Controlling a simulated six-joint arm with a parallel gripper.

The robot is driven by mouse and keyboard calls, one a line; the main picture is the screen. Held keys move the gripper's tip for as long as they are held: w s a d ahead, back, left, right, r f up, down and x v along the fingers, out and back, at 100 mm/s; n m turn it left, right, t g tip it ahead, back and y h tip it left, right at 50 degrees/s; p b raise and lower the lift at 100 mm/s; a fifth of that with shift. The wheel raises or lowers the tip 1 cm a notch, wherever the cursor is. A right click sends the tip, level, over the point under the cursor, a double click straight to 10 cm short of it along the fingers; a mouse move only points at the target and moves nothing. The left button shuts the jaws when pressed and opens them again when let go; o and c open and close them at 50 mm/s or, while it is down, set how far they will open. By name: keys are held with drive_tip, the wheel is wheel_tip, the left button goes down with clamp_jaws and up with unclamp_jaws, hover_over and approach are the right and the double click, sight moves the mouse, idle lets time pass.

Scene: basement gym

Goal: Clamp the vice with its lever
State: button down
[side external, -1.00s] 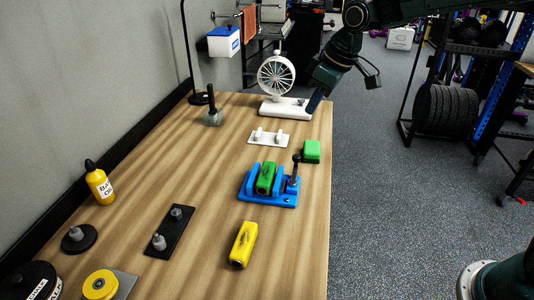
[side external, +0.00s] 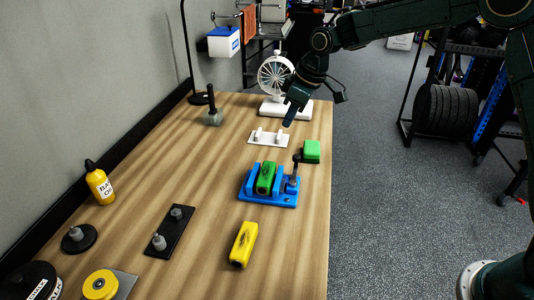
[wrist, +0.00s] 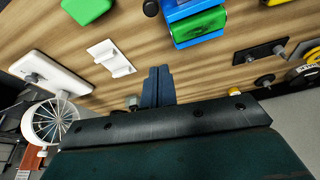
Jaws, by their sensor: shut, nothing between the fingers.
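The blue vice (side external: 283,198) stands on the wooden table near its right edge, with a green block (side external: 265,178) between its jaws. Its lever (side external: 295,168), dark with a round knob, stands upright at the vice's right side. In the wrist view the vice (wrist: 178,10) shows at the top edge with the green block (wrist: 198,27), and the lever's knob (wrist: 150,8) is just in frame. My gripper (side external: 287,123) is shut and empty, above the white plate behind the vice, apart from the lever. Its fingers also show in the wrist view (wrist: 158,75).
A white plate with two pegs (side external: 268,138) and a loose green block (side external: 312,151) lie behind the vice. A white wheel on a stand (side external: 277,76) is farther back. A yellow block (side external: 243,244) lies in front. A black plate with pegs (side external: 169,232) is to the left.

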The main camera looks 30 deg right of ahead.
sight(295, 170)
drive_tip(key=shift+f, duration=0.15)
drive_tip(key=x, duration=0.9)
drive_tip(key=shift+f, duration=0.4)
drive_tip(key=shift+s+d, duration=0.55)
drive_tip(key=shift+s, duration=0.2)
drive_tip(key=shift+s+d, duration=0.55)
drive_tip(key=shift+s, duration=0.25)
